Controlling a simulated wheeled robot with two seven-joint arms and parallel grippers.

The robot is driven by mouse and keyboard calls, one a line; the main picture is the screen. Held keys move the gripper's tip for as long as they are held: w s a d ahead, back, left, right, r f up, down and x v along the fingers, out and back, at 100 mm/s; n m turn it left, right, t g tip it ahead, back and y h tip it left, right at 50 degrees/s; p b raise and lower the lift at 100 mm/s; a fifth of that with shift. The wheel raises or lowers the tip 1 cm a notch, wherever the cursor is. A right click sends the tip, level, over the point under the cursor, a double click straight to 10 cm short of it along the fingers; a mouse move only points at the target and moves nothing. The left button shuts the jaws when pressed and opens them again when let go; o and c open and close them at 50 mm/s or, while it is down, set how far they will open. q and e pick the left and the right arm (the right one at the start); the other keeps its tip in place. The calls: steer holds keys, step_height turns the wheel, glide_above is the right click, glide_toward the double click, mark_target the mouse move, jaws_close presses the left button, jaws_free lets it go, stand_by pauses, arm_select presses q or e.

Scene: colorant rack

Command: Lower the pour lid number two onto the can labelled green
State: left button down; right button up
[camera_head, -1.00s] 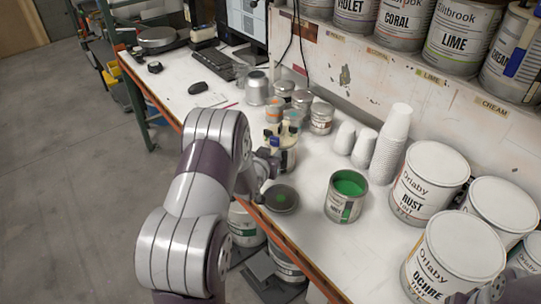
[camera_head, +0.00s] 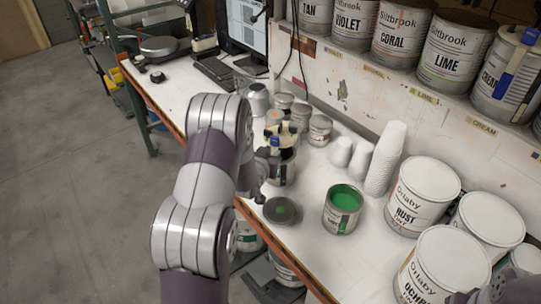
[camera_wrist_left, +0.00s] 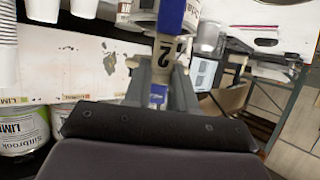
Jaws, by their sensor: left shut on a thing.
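The green can (camera_head: 342,212) stands open on the bench, with green paint showing inside. My left gripper (camera_head: 268,163) is left of and behind it, at the bench's front edge. In the left wrist view the left gripper (camera_wrist_left: 163,82) is shut on pour lid number two (camera_wrist_left: 174,50), whose pale handle bears a 2 between blue parts. In the head view, pour lid number two (camera_head: 284,135) shows partly behind the gripper, close to or over another can; whether they touch is unclear. Dark parts at the lower right corner look like my right gripper (camera_head: 505,288); its jaws cannot be made out.
A dark round lid with a green dot (camera_head: 281,210) lies left of the green can. Stacked white cups (camera_head: 385,160) stand behind it, and the rust can (camera_head: 420,195) is to its right. Small metal tins (camera_head: 320,130) stand behind the held lid.

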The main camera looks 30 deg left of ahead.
arm_select(q)
step_height(320, 180, up, 7)
steer(key=p, duration=0.6)
steer(key=shift+s, duration=0.15)
steer(key=shift+f, duration=0.1)
steer(key=s+d+r+m+h+p, duration=0.1)
steer(key=s+d+m+h+p, duration=0.1)
steer(key=d, duration=0.8)
steer(key=s+d+r+m+h+p, duration=0.2)
steer(key=s+d+m+h, duration=0.2)
steer(key=d, duration=0.6)
steer(key=shift+s+d+r+h+p, duration=0.15)
steer(key=shift+s+r+h+p, duration=0.2)
steer(key=shift+s, duration=0.6)
